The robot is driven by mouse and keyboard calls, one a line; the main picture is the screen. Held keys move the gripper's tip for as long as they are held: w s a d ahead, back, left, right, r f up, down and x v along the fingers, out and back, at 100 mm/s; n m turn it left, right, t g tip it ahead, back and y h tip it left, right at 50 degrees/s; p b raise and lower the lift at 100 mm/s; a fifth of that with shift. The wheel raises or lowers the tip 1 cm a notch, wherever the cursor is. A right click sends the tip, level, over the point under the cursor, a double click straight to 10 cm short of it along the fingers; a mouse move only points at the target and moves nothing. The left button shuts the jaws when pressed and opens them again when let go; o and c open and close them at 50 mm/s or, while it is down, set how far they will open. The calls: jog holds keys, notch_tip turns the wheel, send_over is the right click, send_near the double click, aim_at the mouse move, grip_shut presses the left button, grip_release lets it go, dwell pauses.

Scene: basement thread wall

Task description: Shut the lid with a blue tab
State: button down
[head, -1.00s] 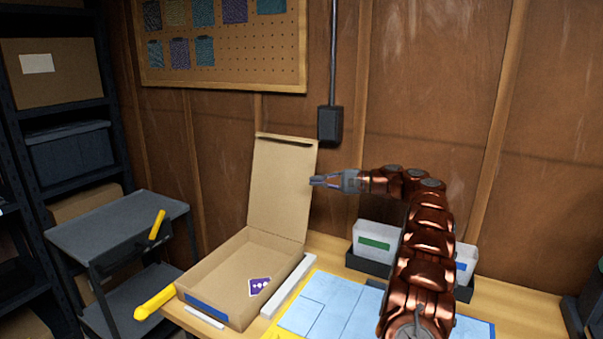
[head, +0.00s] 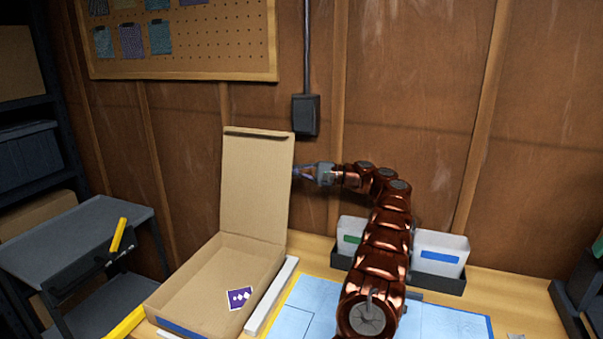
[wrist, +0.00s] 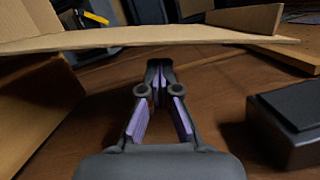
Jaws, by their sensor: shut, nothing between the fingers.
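The cardboard box (head: 205,285) sits on the workbench, its lid (head: 256,185) standing open and nearly upright at the back. A blue strip (head: 182,328) shows low on the box's front wall; I see no blue tab on the lid's visible face. My gripper (head: 296,173) is shut and empty, pointing left at the lid's right edge, at upper-middle height. In the wrist view the closed fingertips (wrist: 158,66) lie close to the lid's edge (wrist: 150,37), which crosses the picture; I cannot tell whether they touch.
A purple card (head: 240,298) lies in the box, with a pale bar (head: 270,296) along its right side. White bins (head: 440,254) stand in a dark tray at right. A black wall box (head: 306,114) is above my gripper. A grey cart (head: 80,240) stands at left.

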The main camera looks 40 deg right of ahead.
aim_at(274, 169)
jog(key=x, duration=0.5)
jog(key=shift+w+a, duration=0.25)
jog(key=shift+a, duration=0.05)
jog(key=shift+a, duration=0.15)
